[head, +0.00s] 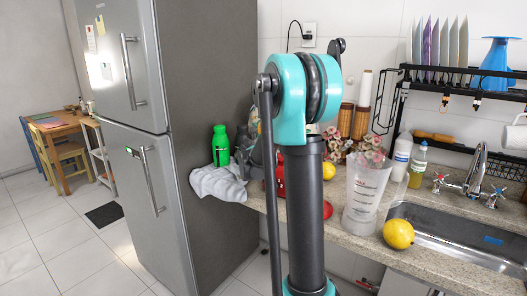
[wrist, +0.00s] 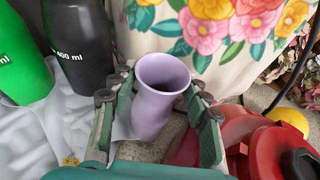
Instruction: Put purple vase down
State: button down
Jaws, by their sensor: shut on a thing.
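The purple vase (wrist: 158,100) is upright in the wrist view, with its flared open mouth towards the camera. My gripper (wrist: 160,92) is shut on it, with one finger on each side of its body. The vase's base is hidden by my gripper, so I cannot tell whether it touches the counter. In the head view my arm hides the vase and most of the gripper, in front of the stone counter (head: 345,238).
Close by stand a green bottle (wrist: 22,55), a dark bottle (wrist: 78,42), a floral-patterned object (wrist: 235,28) and a red object (wrist: 268,148). A grey cloth (head: 218,183) hangs over the counter's left end. A lemon (head: 398,234) lies beside the sink (head: 455,240).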

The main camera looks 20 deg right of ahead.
jog(key=c, duration=1)
grip_release()
jog(key=shift+f, duration=0.1)
jog(key=shift+o, duration=1.2)
